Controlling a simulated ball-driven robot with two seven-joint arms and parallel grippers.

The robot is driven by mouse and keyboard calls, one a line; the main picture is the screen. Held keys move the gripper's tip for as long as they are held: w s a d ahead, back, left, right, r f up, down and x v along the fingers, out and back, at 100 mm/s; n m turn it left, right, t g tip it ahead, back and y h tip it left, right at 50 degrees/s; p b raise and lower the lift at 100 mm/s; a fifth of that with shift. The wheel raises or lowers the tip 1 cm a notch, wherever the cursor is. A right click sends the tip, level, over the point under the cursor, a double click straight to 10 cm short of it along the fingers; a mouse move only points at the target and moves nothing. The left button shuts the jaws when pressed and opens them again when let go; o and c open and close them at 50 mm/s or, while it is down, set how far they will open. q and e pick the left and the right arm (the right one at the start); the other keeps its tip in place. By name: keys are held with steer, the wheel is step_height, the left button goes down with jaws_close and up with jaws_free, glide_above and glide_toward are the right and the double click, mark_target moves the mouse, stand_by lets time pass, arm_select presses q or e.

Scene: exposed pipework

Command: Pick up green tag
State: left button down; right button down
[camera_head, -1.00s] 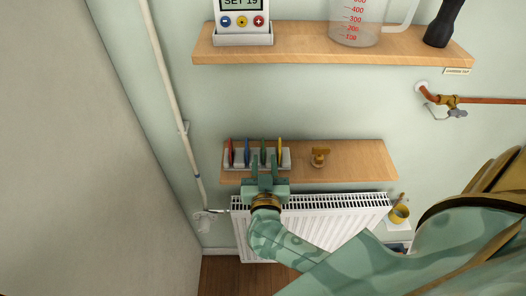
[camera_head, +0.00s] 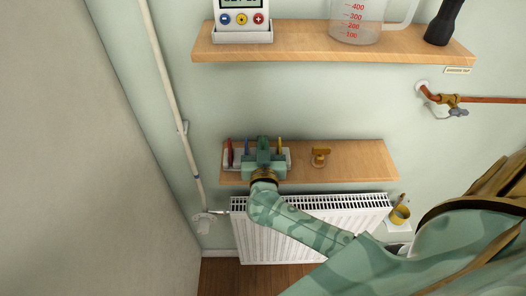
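The green tag stood in the pale rack (camera_head: 287,166) on the lower shelf, between the blue tag (camera_head: 246,147) and the yellow tag (camera_head: 280,147). It is now almost wholly hidden by my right gripper (camera_head: 263,145), whose fingers are close together around its place in the rack. The red tag (camera_head: 230,153) stands at the rack's left end. My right gripper reaches up from below over the rack's front. My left gripper is not in view.
A brass fitting (camera_head: 320,156) stands on the lower shelf (camera_head: 361,160), right of the rack. A white radiator (camera_head: 338,212) is below. The upper shelf (camera_head: 300,47) holds a measuring jug (camera_head: 354,25) and a display unit (camera_head: 241,22). A wall pipe (camera_head: 165,75) runs at left.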

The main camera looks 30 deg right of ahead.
mark_target(263, 143)
steer(key=shift+r, duration=0.45)
step_height(263, 143, up, 3)
steer(key=shift+f+p, duration=0.1)
steer(key=shift+p, duration=0.75)
steer(key=s+r+p, duration=0.2)
steer(key=s+r, duration=0.2)
steer(key=s, duration=0.3)
steer(key=s+d+r+p, duration=0.1)
steer(key=s+r+p, duration=0.1)
steer(key=s+r, duration=0.3)
steer(key=shift+s+r, duration=0.15)
steer(key=shift+s, duration=0.85)
